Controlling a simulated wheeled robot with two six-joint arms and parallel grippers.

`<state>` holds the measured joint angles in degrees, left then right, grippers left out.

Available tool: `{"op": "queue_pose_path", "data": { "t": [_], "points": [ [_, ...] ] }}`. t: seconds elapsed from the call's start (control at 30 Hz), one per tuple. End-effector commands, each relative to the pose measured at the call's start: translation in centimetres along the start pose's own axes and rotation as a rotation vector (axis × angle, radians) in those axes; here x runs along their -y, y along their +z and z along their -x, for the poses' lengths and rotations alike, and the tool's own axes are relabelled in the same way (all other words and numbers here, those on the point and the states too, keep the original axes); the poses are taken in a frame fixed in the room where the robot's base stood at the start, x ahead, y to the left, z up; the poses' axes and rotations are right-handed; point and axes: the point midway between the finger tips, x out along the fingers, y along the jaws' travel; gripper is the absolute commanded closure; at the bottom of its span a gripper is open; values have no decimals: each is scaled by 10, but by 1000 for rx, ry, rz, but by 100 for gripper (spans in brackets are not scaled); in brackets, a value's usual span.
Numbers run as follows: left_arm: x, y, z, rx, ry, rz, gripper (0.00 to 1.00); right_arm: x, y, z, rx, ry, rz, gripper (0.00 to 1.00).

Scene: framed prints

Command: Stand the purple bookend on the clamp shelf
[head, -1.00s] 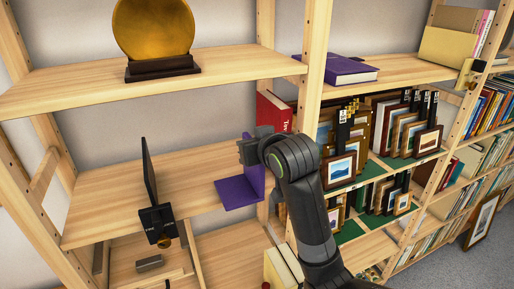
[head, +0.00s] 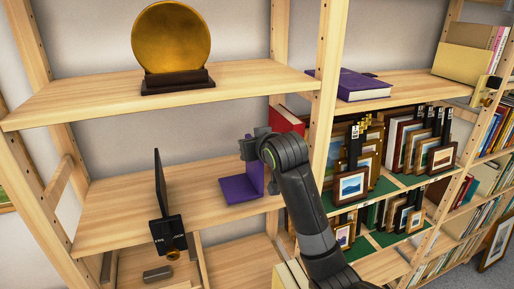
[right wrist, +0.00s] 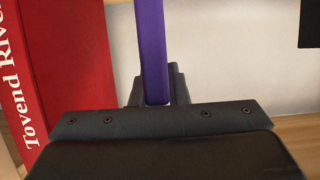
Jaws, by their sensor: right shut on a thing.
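The purple bookend (head: 236,190) is L-shaped, with its upright plate at the right and its flat foot pointing left. It is over the right part of the middle shelf (head: 120,208), which carries a black clamp-like piece (head: 168,232) at its front edge. My right gripper (head: 256,147) is shut on the top of the bookend's upright. In the right wrist view the purple upright (right wrist: 153,50) stands between the fingers. The bookend looks upright; I cannot tell if its foot touches the shelf. My left gripper is not in view.
A red book (head: 287,120) stands right of the bookend, beside a wooden post (head: 328,90). A thin black panel (head: 161,182) stands on the shelf at left. A gold disc (head: 171,38) and a purple book (head: 350,84) are on the upper shelf. Bare shelf lies between panel and bookend.

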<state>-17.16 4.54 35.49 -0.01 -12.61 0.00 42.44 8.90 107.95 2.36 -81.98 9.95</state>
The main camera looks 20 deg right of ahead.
Motion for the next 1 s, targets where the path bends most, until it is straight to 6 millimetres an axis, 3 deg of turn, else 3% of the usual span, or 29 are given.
{"op": "queue_pose_path", "data": {
  "t": [0.33,0.9,0.93,1.0],
  "points": [
    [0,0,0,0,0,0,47,0,-11,-22,-5,-1,0,100],
    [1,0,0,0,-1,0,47,0,-2,-24,-6,-1,0,100],
    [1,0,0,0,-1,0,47,0,-2,-24,-6,-1,0,83],
    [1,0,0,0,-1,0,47,0,-1,-25,-5,-1,0,74]
  ]
}}
